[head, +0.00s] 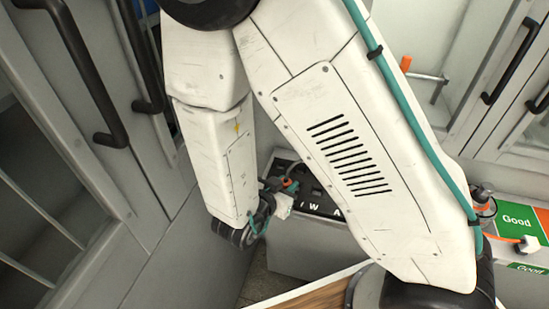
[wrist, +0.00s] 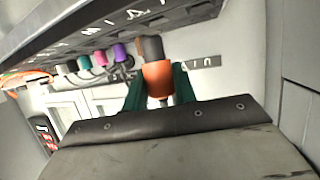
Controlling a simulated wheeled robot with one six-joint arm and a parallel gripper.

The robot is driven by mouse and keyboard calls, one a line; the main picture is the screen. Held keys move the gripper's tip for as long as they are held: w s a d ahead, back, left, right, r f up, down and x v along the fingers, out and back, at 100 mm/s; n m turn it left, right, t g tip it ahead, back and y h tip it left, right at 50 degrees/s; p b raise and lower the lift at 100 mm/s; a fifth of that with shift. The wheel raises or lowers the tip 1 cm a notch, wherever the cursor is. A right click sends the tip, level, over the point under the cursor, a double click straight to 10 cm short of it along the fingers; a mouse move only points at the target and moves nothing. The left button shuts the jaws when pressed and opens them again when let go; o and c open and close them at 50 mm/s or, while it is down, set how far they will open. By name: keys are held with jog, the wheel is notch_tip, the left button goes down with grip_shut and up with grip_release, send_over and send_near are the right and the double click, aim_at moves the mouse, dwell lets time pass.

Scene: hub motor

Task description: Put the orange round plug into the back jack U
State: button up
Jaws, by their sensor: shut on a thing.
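My gripper (wrist: 157,88) has its green fingers on either side of the orange round plug (wrist: 158,78) and is shut on it. A grey-brown cylindrical end points away from the orange body, toward the dark lettered panel. I cannot tell whether it touches a jack. In the head view, my gripper (head: 284,192) is small and partly hidden by my arm, beside the black panel (head: 322,207) with white letters. The panel also shows in the wrist view (wrist: 110,30). A pale label strip (wrist: 200,62) lies behind the plug; one letter looks like U. The back jack U itself is not clear.
Several coloured plugs, including a purple one (wrist: 120,51), line the panel to the left in the wrist view. Grey cabinets with black handles (head: 85,80) stand close on the left. A green box marked Good (head: 517,220) and a wooden top (head: 315,293) are at right and front.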

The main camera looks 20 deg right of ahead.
jog(key=shift+s+d, duration=0.1)
jog(key=shift+s, duration=0.35)
jog(key=shift+w+d+m, duration=0.15)
jog(key=shift+w+m, duration=0.15)
jog(key=w+d, duration=0.1)
jog(key=w, duration=0.4)
jog(key=w+d+f, duration=0.1)
jog(key=w, duration=0.3)
jog(key=w+d, duration=0.1)
jog(key=w, duration=0.4)
jog(key=shift+w+d+f, duration=0.3)
jog(key=shift+d, duration=0.05)
notch_tip(320, 180, down, 4)
jog(key=shift+r+g, duration=0.25)
jog(key=shift+g, duration=0.05)
jog(key=o, duration=1)
jog(key=shift+a, duration=0.1)
jog(key=v, duration=0.7)
jog(key=shift+s+a+r, duration=0.1)
jog(key=shift+s+a, duration=0.05)
